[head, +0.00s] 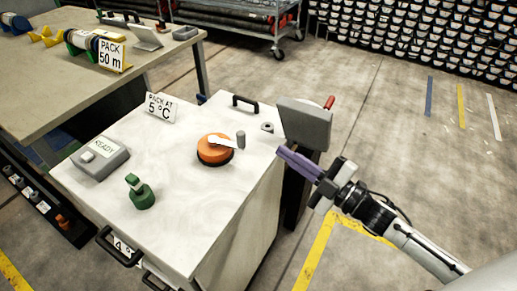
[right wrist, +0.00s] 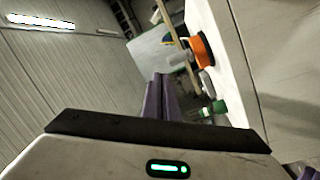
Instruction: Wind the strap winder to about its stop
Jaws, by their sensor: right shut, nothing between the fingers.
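The strap winder, as I take it, is an orange round drum (head: 214,149) on a dark base on the white cabinet top. It has a pale crank arm with a grey upright knob (head: 241,140) that points to the right. The drum also shows in the right wrist view (right wrist: 203,48), tilted by the camera. My right gripper (head: 281,152) has purple fingers, shut and empty. It is right of the winder, by the cabinet's right edge, apart from the crank knob. The fingers also show in the right wrist view (right wrist: 158,80). My left gripper is out of view.
On the cabinet (head: 180,246) are a grey box reading READY (head: 100,158), a green knobbed piece (head: 141,192), a "PACK AT 5 °C" sign (head: 160,107) and a black handle (head: 245,103). A grey panel (head: 304,123) stands close behind my right gripper. Floor is clear at right.

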